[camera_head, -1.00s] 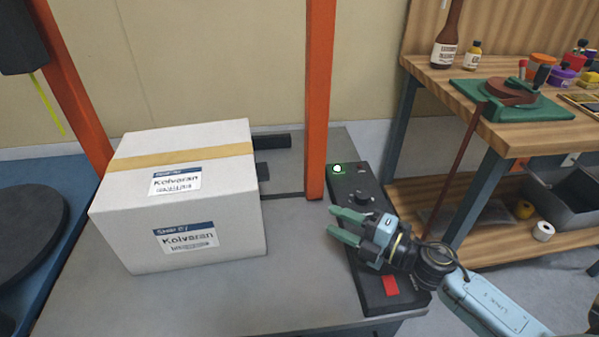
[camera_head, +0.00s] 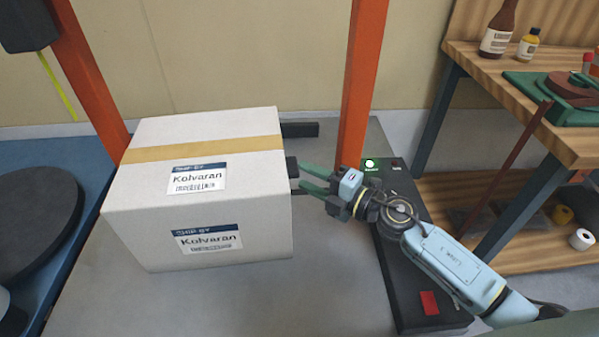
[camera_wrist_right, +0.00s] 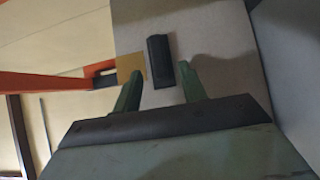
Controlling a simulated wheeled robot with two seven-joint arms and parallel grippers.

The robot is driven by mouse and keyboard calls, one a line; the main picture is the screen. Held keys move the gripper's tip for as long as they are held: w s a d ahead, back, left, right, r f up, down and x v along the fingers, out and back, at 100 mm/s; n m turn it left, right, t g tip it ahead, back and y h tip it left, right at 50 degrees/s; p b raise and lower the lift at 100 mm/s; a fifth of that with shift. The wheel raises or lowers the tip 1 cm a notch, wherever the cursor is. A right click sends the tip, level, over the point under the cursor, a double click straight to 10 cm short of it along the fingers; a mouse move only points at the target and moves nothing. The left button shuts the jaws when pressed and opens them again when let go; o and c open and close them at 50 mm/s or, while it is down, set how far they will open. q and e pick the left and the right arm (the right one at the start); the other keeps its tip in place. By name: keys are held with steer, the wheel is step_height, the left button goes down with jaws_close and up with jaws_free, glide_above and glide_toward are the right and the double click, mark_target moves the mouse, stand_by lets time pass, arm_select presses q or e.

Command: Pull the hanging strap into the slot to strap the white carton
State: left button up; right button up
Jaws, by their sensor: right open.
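The white carton (camera_head: 262,212) stands upright on the grey table, with tan tape across its top and two Kolvaran labels. A yellow-green strap (camera_head: 57,87) hangs from a dark box (camera_head: 28,28) on the left orange post. A black block (camera_head: 291,168) is at the carton's right side; I cannot make out a slot in it. My right gripper (camera_head: 305,178) is open and empty beside that side, fingers pointing at the carton. In the right wrist view the block (camera_wrist_right: 159,60) shows ahead, between the green fingertips (camera_wrist_right: 160,82). My left gripper is not visible.
The right orange post (camera_head: 362,85) rises behind my right gripper. A black control panel (camera_head: 412,285) with a green light and red patch lies under my right arm. A dark round disc (camera_head: 35,215) is at left. A wooden bench (camera_head: 470,55) stands at right.

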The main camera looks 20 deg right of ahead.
mark_target(299, 173)
steer(key=shift+x, duration=1.6)
jaws_close()
stand_by(0.4)
